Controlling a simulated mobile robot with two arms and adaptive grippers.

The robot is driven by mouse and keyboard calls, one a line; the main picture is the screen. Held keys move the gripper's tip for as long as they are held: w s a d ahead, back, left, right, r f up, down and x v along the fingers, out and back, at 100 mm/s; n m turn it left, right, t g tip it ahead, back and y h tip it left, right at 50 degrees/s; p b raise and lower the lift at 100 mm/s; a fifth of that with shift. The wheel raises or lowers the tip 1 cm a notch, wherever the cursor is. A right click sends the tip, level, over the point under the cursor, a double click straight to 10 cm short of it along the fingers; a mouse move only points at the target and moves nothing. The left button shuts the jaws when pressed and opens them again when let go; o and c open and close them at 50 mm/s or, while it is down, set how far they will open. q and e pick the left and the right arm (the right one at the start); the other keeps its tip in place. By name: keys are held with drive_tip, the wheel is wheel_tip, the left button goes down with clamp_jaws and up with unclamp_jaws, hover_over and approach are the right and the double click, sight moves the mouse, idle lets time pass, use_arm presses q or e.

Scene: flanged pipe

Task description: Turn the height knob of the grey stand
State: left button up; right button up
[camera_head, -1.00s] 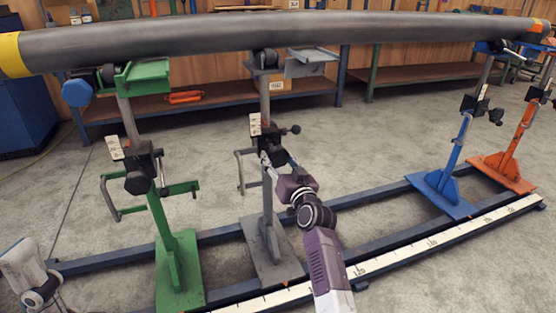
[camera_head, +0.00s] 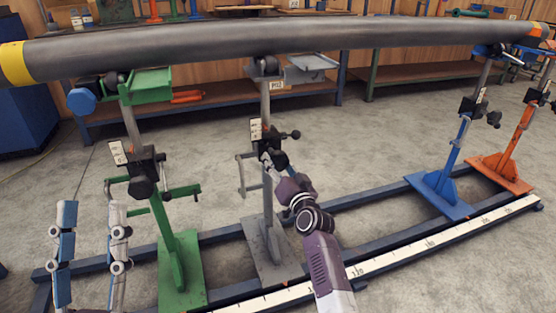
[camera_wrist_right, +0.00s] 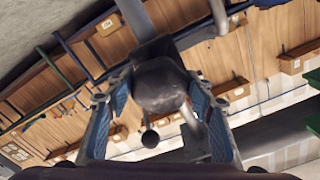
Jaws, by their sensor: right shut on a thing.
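The grey stand (camera_head: 265,220) stands upright in the middle, with its roller head (camera_head: 265,68) under the long grey pipe (camera_head: 200,47). The dark height knob (camera_head: 272,147) is on its column, partly hidden by my right gripper (camera_head: 272,164). In the right wrist view, the dark rounded knob (camera_wrist_right: 160,88) sits between the blue-padded fingers of my right gripper (camera_wrist_right: 158,100), which is shut on it. My left gripper (camera_head: 92,240) is at the lower left, fingers wide apart and empty, beside the green stand.
A green stand (camera_head: 178,260) is left of the grey one. A blue stand (camera_head: 440,190) and an orange stand (camera_head: 503,168) are at the right. All stand on a dark rail frame with a white scale (camera_head: 420,245). A workbench (camera_head: 215,115) is behind.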

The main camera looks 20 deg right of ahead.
drive_tip(key=shift+r+m+p, duration=0.1)
drive_tip(key=shift+m+p, duration=0.5)
drive_tip(key=shift+m, duration=0.5)
drive_tip(key=m+p, duration=0.1)
drive_tip(key=m, duration=0.1)
drive_tip(key=shift+m, duration=0.4)
use_arm(q)
drive_tip(key=w+f+g+y, duration=0.1)
drive_tip(key=w+f+g, duration=0.2)
drive_tip(key=f, duration=0.4)
drive_tip(key=w+f+g+y, duration=0.1)
drive_tip(key=w+f+g, duration=0.2)
drive_tip(key=f, duration=0.3)
drive_tip(key=shift+w+f+g+y, duration=0.25)
drive_tip(key=shift+f+g+y, duration=0.15)
drive_tip(key=shift+g, duration=0.5)
use_arm(e)
drive_tip(key=shift+m, duration=0.4)
use_arm(q)
drive_tip(key=shift+r, duration=0.1)
use_arm(e)
drive_tip(key=o, duration=1.2)
drive_tip(key=shift+c, duration=0.2)
drive_tip(key=s, duration=1.2)
drive_tip(key=shift+d, duration=0.15)
